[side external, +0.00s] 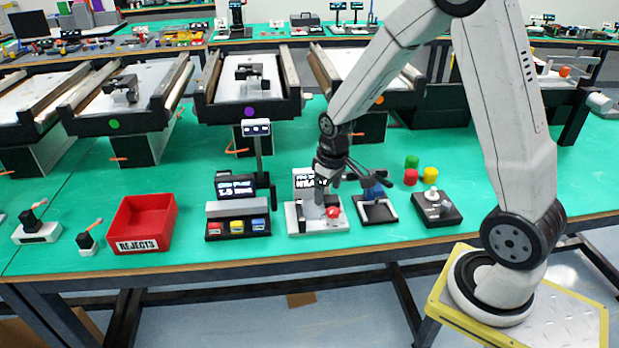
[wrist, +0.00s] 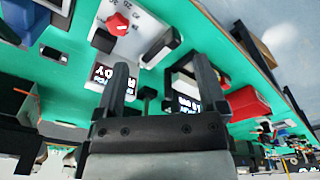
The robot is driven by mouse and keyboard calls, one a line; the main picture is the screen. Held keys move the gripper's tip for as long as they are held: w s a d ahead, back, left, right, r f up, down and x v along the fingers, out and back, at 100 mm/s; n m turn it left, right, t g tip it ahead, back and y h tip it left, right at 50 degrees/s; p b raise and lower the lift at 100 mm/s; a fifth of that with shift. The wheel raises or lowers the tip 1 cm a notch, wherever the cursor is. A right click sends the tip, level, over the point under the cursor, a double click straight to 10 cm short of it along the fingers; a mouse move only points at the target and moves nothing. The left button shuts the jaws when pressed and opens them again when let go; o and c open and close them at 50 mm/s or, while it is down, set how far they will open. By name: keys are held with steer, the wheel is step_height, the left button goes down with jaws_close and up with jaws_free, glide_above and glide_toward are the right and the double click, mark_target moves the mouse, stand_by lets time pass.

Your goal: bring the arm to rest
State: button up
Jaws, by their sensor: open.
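My gripper (side external: 352,178) hangs above the front part of the green bench in the side external view, over the white device with a red knob (side external: 305,222) and its small display. Its fingers look spread, with nothing seen between them. In the wrist view my gripper (wrist: 162,78) shows two dark fingers wide apart and empty. The red knob (wrist: 118,24) and a display reading "READY" (wrist: 103,76) appear beyond the left finger. My arm reaches from its base at the right, bent, with the forearm sloping down.
A red REJECTS bin (side external: 143,240) and a panel with coloured buttons (side external: 238,210) stand left. Small conveyors (side external: 247,105) line the back.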

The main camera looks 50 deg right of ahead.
steer(key=s+a+r+t, duration=0.1)
steer(key=s+a+r, duration=0.3)
steer(key=s+a, duration=0.5)
steer(key=shift+s, duration=0.2)
steer(key=shift+c, duration=0.3)
